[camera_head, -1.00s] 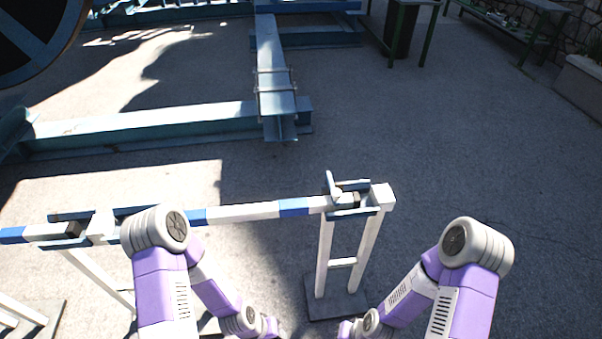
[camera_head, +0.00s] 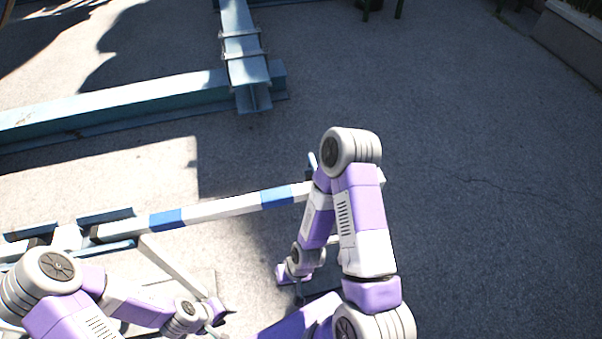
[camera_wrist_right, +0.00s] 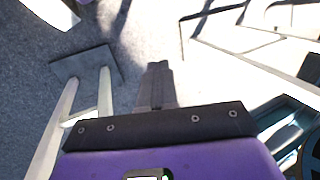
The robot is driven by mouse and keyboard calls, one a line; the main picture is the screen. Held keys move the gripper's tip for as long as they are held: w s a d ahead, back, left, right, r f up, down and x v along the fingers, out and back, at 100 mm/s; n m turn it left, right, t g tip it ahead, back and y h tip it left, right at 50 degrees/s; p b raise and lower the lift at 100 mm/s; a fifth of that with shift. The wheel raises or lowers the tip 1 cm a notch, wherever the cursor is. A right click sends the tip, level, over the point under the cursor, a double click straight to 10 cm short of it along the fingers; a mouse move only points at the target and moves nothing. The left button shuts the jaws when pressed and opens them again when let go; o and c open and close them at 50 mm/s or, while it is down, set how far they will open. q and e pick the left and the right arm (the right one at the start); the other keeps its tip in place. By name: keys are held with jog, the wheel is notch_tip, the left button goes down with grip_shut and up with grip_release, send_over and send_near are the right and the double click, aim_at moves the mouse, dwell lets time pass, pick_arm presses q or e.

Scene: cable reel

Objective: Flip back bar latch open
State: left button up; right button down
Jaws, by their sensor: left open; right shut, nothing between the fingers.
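The blue-and-white striped bar (camera_head: 215,206) lies across its supports in the head view. Its right end, with the holder there, is mostly hidden behind my right arm. A small blue piece (camera_head: 312,160), perhaps the latch, shows just left of that arm. At the left, blue channel pieces (camera_head: 106,215) sit by the bar on a white support. My right gripper (camera_wrist_right: 157,68) is shut and empty in the right wrist view, with no latch between its fingers. My left gripper (camera_head: 221,320) is open, low in front of the bar and apart from it.
A blue steel beam (camera_head: 120,102) lies on the ground beyond the bar, with another beam (camera_head: 243,60) across it. A white stand with a grey base plate (camera_wrist_right: 88,64) shows in the right wrist view. Open asphalt lies to the right.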

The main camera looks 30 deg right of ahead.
jog(key=w+d+r+n+g+h+p, duration=0.1)
jog(key=w+r+n+h+p, duration=0.3)
jog(key=r, duration=0.7)
jog(key=w+d+r+n+g+h+p, duration=0.1)
jog(key=w+d+r+n+h+p, duration=0.2)
jog(key=w+r, duration=0.6)
jog(key=w+d+r+n+g+h+p, duration=0.1)
jog(key=w+r+n+h+p, duration=0.3)
jog(key=r, duration=1)
jog(key=w+d+n+p, duration=0.1)
jog(key=w+n+p, duration=0.2)
jog(key=n, duration=0.2)
jog(key=shift+r+g+h, duration=0.25)
jog(key=shift+g+h, duration=0.05)
jog(key=shift+h, duration=0.1)
jog(key=shift+d+f, duration=0.1)
jog(key=shift+d, duration=0.05)
